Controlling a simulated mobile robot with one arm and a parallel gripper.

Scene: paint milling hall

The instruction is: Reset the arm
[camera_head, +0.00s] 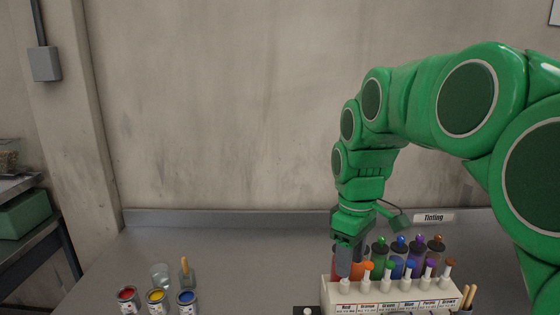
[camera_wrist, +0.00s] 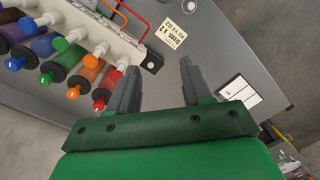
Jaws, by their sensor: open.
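My green arm reaches in from the right in the head view. My gripper (camera_head: 345,262) points down at the left end of the white tinting rack (camera_head: 390,293), partly hiding the red bottle there. In the wrist view the two grey fingers of my gripper (camera_wrist: 158,75) are spread apart with nothing between them. The rack's bottles, with red (camera_wrist: 104,88), orange (camera_wrist: 84,78), green, blue and purple parts, lie left of the fingers in that view.
Red (camera_head: 127,298), yellow (camera_head: 157,299) and blue (camera_head: 187,300) paint cans stand at the front left, with a glass (camera_head: 161,274) behind them. A small black box (camera_wrist: 152,63) and a "Green x 2" card (camera_wrist: 172,33) are near the rack. The bench middle is clear.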

